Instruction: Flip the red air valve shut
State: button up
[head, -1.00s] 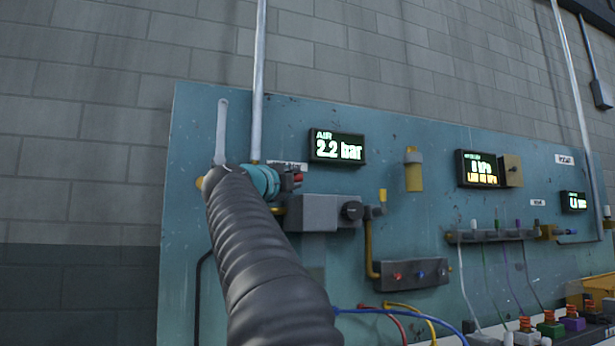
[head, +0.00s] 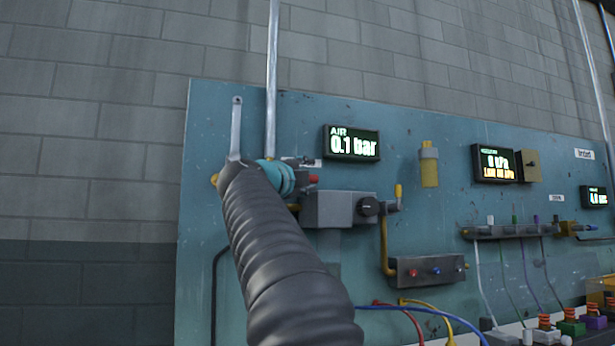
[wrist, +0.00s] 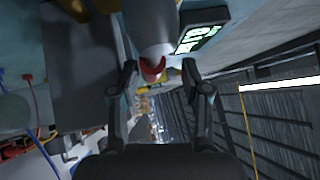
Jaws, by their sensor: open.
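In the wrist view the rounded red handle (wrist: 152,70) sits at the end of a pale cylindrical part. My gripper (wrist: 160,76) is open, with one finger on each side of the red handle; I cannot tell whether either touches it. In the head view my sleeved arm and teal wrist band hide most of the gripper and valve body. The AIR display (head: 352,143) reads 0.1 bar.
The grey regulator block (head: 338,209) with a black knob is close to the right of my gripper. A vertical pipe (head: 271,80) runs above the valve. Blue, red and yellow hoses hang low.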

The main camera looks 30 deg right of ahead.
jog(key=v, duration=1.2)
